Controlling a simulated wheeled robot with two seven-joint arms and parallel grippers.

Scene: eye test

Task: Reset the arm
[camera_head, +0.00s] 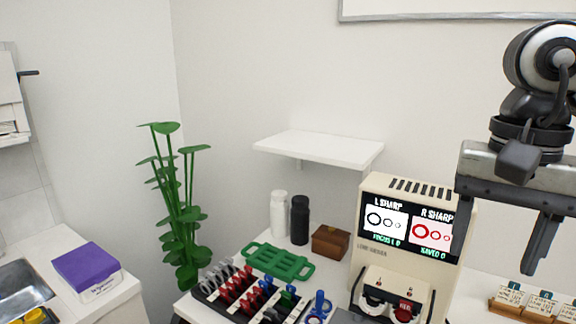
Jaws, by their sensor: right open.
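My right arm comes in at the upper right, and its gripper (500,248) hangs with its fingers pointing down. The fingers are spread wide, with nothing seen between them. In the picture it overlaps the right side of a cream eye-test machine (368,262), whose screen shows "L SHARP" and "R SHARP" with ring figures. I cannot tell how far the gripper is from the machine. My left gripper is not in view.
A rack (232,305) with several coloured tools, a green tray (278,262), a white bottle (279,214), a black bottle (299,221) and a brown box (330,242) stand left of the machine. A wall shelf (318,147) is empty. A plant (185,215) stands farther left.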

